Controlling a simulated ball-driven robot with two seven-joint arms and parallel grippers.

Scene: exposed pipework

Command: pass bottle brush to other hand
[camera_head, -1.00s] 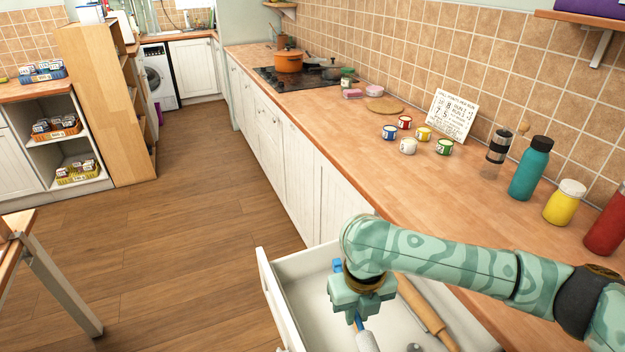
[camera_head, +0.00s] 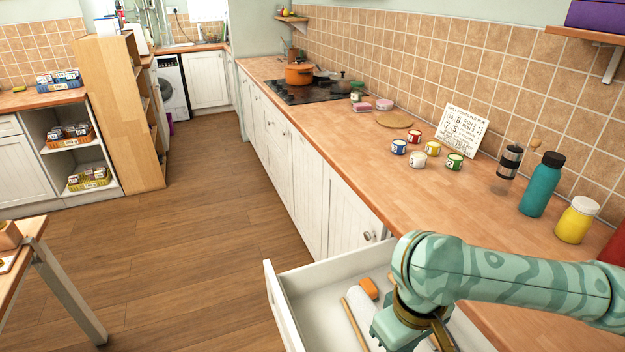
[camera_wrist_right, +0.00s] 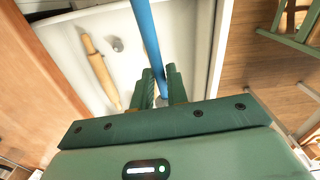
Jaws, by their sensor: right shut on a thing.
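The bottle brush shows as a long blue handle (camera_wrist_right: 147,35) in the right wrist view. It runs from the top edge down between the fingers of my right gripper (camera_wrist_right: 161,80), which is shut on it. The brush end is not visible there. In the head view my right gripper (camera_head: 400,325) hangs over the open drawer (camera_head: 291,311), and its own arm covers much of it. The brush cannot be made out in that view. My left gripper is in neither view.
The drawer holds a rolling pin (camera_wrist_right: 100,72), an orange item (camera_head: 369,288) and a thin wooden stick (camera_head: 356,325). The worktop (camera_head: 440,190) beside it carries small pots, a teal bottle (camera_head: 541,185) and a yellow jar (camera_head: 577,219). The floor (camera_head: 190,240) at left is clear.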

